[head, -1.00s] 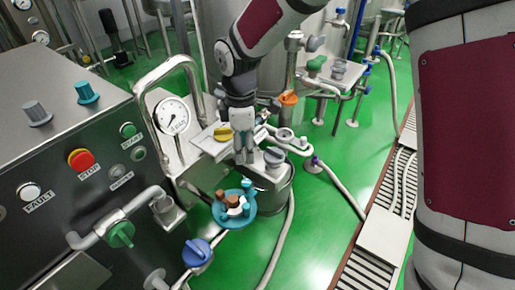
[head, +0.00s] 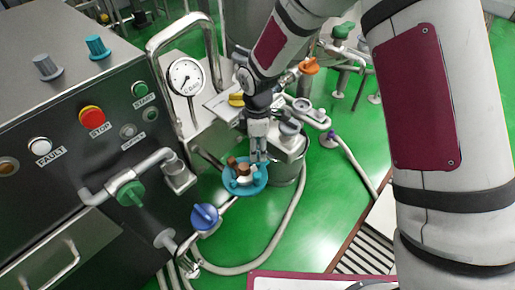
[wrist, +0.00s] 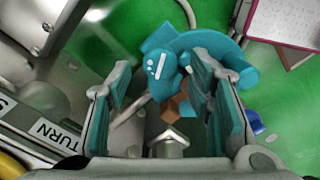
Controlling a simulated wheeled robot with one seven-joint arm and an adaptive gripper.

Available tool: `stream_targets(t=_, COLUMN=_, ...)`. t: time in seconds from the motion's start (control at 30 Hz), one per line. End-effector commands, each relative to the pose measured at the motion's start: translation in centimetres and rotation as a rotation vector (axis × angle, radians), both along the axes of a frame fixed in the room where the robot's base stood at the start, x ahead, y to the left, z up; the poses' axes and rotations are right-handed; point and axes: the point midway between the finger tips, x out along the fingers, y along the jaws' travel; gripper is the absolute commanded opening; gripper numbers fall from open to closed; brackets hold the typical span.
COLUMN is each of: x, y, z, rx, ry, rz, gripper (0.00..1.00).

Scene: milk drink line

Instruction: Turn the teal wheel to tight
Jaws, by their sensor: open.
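The teal wheel (head: 259,187) sits low in the middle of the head view, on a pipe fitting, with a brown and white hub at its centre. In the wrist view the wheel (wrist: 205,42) fills the upper middle; a teal tab with white marks points to the left between the jaws. My gripper (head: 259,158) is just above the wheel's upper right side in the head view. In the wrist view my gripper (wrist: 163,78) has its fingers spread apart, with part of the wheel between and beyond them. I cannot tell if a finger touches it.
A blue valve handle (head: 204,217) is at the wheel's lower left. A green handle (head: 131,193) and the steel control panel (head: 60,105) stand left. A yellow handle (head: 237,100) and a grey knob (head: 290,127) are close to my gripper. Open green floor (head: 335,205) lies right.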

Motion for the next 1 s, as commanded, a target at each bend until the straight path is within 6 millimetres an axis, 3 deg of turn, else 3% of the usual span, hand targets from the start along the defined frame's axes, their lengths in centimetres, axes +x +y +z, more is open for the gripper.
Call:
stream_targets(t=0.13, x=0.0, y=-0.01, z=-1.25, rx=0.0, ry=0.0, rz=-0.001, gripper=0.47)
stream_targets(t=0.47, x=0.01, y=-0.02, z=-1.54, rx=0.0, ry=-0.001, rz=-0.001, gripper=0.47)
stream_targets(t=0.7, x=0.01, y=-0.01, z=-1.53, rx=0.0, ry=-0.001, rz=-0.001, gripper=0.0)
stream_targets(t=1.0, x=0.02, y=0.0, z=-1.54, rx=0.0, ry=-0.001, rz=-0.023, gripper=0.0)
